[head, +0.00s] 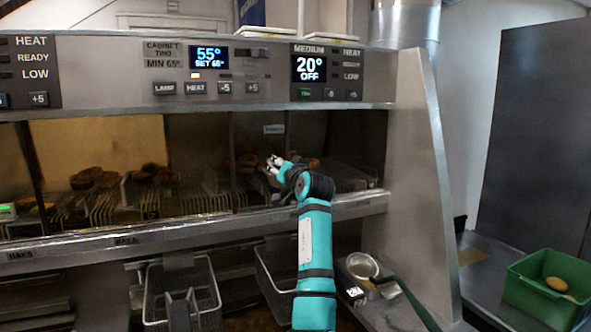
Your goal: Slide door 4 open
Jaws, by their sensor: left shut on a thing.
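Door 4 (250,148) appears to be the dark glass sliding panel with a small pale label, at the right part of the heated cabinet in the head view. To its right, the cabinet front looks open up to the steel end wall. My left gripper (273,163) is at the panel's right side and shut on it. The exact grip point is small and partly hidden by the fingers. My right gripper is not in view.
The control panel (225,87) runs above the cabinet, with a steel ledge (200,222) below the doors. Wire baskets (182,290) hang underneath. A steel side wall (415,180) bounds the right.

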